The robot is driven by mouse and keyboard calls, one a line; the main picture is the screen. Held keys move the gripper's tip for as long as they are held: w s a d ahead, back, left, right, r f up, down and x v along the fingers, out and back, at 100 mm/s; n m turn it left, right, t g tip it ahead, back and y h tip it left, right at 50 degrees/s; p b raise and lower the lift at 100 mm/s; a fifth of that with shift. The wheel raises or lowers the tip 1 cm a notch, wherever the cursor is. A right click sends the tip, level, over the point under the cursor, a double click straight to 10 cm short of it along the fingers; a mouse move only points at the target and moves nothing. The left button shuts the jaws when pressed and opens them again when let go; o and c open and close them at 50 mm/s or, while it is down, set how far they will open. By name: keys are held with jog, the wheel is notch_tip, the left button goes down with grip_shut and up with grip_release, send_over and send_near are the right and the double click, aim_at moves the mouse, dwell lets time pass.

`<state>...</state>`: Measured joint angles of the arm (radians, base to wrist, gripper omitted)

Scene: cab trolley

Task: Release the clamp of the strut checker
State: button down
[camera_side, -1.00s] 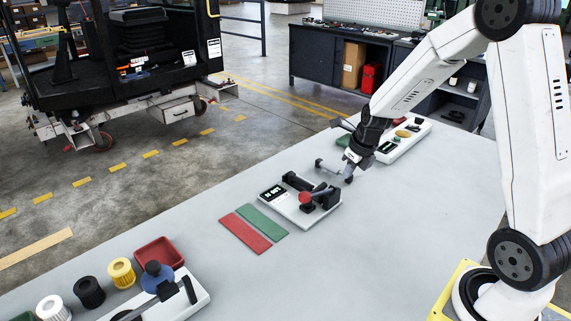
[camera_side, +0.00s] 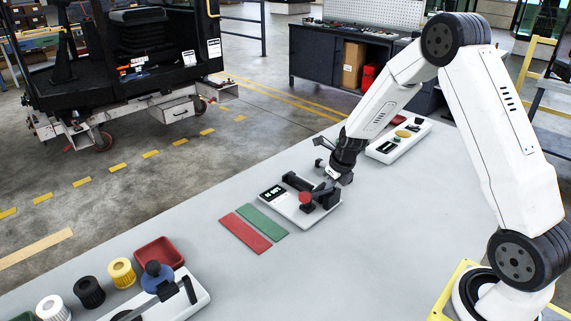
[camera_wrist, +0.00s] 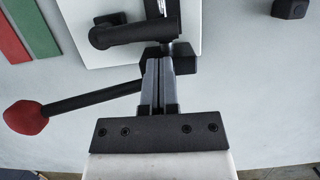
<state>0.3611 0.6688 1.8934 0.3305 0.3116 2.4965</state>
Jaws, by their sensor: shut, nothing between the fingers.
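The strut checker has a white base (camera_side: 293,208) with a small display (camera_side: 272,192) and a dark cylinder lying on top; its base also shows in the wrist view (camera_wrist: 90,47). Its clamp lever ends in a red knob (camera_side: 306,198), and this knob is at the left in the wrist view (camera_wrist: 26,117). The black lever arm (camera_wrist: 90,99) runs from the knob to a dark pivot block partly hidden by my fingers. My gripper (camera_side: 331,178) is shut and empty at the checker's right end. In the wrist view its fingertips (camera_wrist: 160,62) overlap the pivot block; I cannot tell whether they touch it.
A red strip (camera_side: 246,235) and a green strip (camera_side: 262,221) lie left of the checker. Another white device (camera_side: 397,142) stands behind my gripper. Filters, a red tray (camera_side: 160,251) and another fixture are at the front left. The table's right side is clear.

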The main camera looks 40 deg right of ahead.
jog(key=shift+w, duration=0.4)
jog(key=shift+w+d+n+y, duration=0.1)
jog(key=shift+w+n+y, duration=0.1)
jog(key=shift+n, duration=0.55)
jog(key=shift+w+d+n+y, duration=0.1)
jog(key=shift+w+n+y, duration=0.1)
jog(key=shift+n, duration=0.55)
dwell(0.4)
